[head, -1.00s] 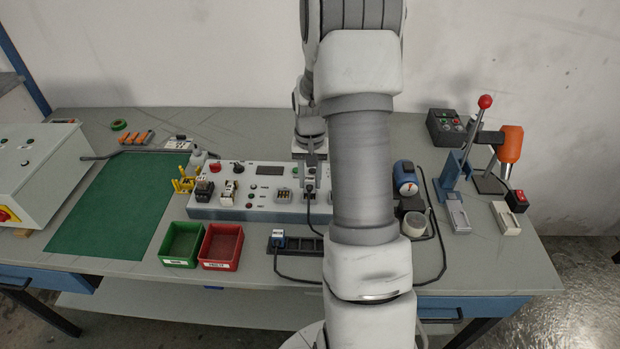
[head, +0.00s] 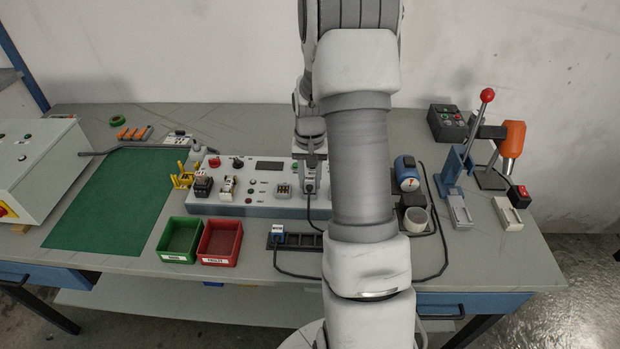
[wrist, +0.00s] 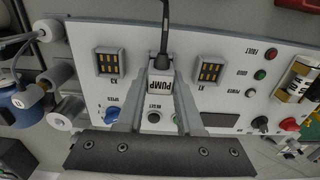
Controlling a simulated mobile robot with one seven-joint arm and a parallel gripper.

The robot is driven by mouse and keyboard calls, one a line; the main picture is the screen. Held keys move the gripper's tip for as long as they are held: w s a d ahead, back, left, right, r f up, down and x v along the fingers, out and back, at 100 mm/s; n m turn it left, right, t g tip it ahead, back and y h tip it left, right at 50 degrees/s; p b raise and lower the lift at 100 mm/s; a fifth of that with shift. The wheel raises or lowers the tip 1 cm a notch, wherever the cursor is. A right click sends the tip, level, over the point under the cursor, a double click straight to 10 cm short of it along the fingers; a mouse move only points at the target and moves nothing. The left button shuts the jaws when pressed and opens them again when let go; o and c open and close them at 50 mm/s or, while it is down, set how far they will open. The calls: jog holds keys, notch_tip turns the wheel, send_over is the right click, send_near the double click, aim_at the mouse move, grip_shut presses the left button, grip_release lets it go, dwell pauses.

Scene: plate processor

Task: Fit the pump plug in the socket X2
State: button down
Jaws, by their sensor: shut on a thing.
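My gripper (wrist: 160,112) is shut on the pump plug (wrist: 160,82), a pale block marked PUMP with a dark cable. In the wrist view the plug lies between two open sockets, one on the left (wrist: 111,65) and one on the right (wrist: 210,70). The right one seems labelled X1; the left label is hard to read. No separate socket shows at the middle position, which the plug and jaws cover. I cannot tell whether the plug is seated. In the head view my gripper (head: 309,187) is at the control panel (head: 262,207), right of an open socket (head: 283,190).
A blue pump (head: 406,173) stands right of the panel. A green bin (head: 180,240) and a red bin (head: 220,243) sit in front of it, beside a dark strip (head: 300,241) holding another plug (head: 278,233). My arm hides the panel's right part.

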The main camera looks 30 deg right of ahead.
jog(key=shift+c, duration=2.3)
grip_release()
notch_tip(320, 180, up, 18)
jog(key=p, duration=0.1)
jog(key=shift+f, duration=0.25)
